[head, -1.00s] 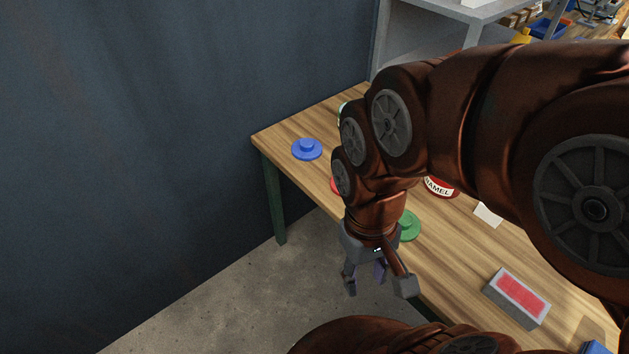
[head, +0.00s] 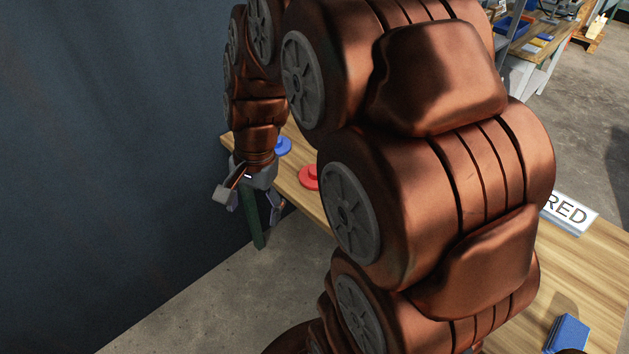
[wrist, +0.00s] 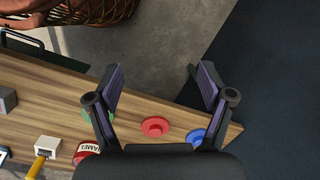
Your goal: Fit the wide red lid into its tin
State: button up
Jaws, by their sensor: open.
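The wide red lid (head: 309,177), a round disc with a raised knob, lies on the wooden table near its front edge. It also shows in the wrist view (wrist: 156,127), between and below my open fingers. My gripper (head: 255,207) is open and empty, left of the red lid in the head view and off the table's edge. In the wrist view my gripper (wrist: 160,72) has its fingers spread wide. A red tin with a white label (wrist: 86,152) stands on the table at the lower left, partly cut off by my gripper body. My arm hides it in the head view.
A blue lid (head: 282,146) lies near the table's end. A green lid (wrist: 98,116) is partly behind my left finger. A wall borders the left.

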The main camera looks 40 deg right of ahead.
jog(key=w+d+f+m+t+b, duration=0.1)
jog(key=w+d+f+m+b, duration=0.15)
jog(key=w+d+m, duration=0.3)
jog(key=w+d+f+m+t+b, duration=0.1)
jog(key=w+d+f+m, duration=0.25)
jog(key=d, duration=0.35)
jog(key=m+t+h+b, duration=0.1)
jog(key=m+t+b, duration=0.2)
jog(key=m, duration=0.9)
send_near(317, 169)
jog(key=w+f, duration=0.1)
jog(key=shift+w+f, duration=0.3)
jog(key=shift+x, duration=1.05)
jog(key=shift+s+a+p+x, duration=0.1)
jog(key=shift+s+p+x, duration=0.1)
jog(key=shift+x, duration=0.65)
jog(key=shift+s+a+p+x, duration=0.1)
jog(key=shift+p+x, duration=0.1)
jog(key=shift+x, duration=0.65)
jog(key=shift+s+a+p+x, duration=0.1)
jog(key=shift+p+x, duration=0.1)
jog(key=shift+x, duration=0.65)
jog(key=shift+f, duration=0.15)
jog(key=shift+c, duration=0.2)
jog(key=shift+d, duration=0.1)
jog(key=c, duration=1.3)
